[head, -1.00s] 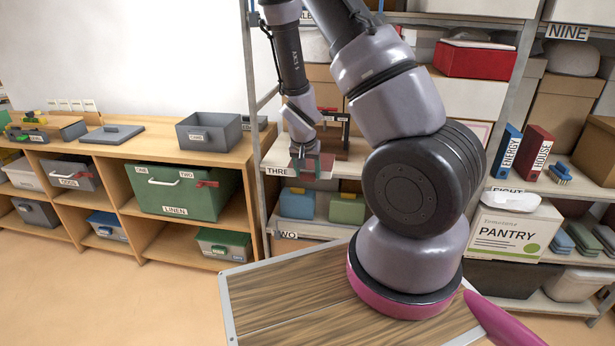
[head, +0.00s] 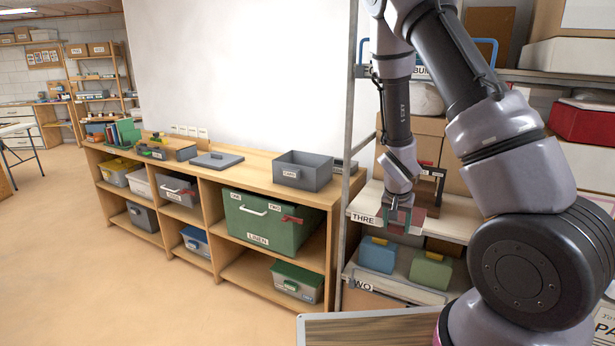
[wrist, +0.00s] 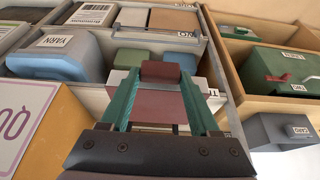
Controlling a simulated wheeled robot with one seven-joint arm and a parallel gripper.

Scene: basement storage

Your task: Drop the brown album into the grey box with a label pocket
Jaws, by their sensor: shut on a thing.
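My gripper (head: 403,218) is shut on a reddish-brown album, held in front of the metal shelving near the THREE label. In the wrist view, the album (wrist: 165,105) sits between the two green fingers (wrist: 163,108); the fingers hide part of it. The grey box (head: 302,172) stands open-topped on the wooden bench, left of my gripper and apart from it, with a small label on its front. A grey labelled box (wrist: 283,130) also shows at the right of the wrist view. The inside floor of the grey box is hidden.
A flat grey lid (head: 216,160) lies left of the box. A green LINEN bin (head: 262,222) and other bins fill the bench cubbies. The shelf upright (head: 350,140) stands between bench and gripper. Blue (head: 377,255) and green (head: 430,270) boxes sit below the gripper.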

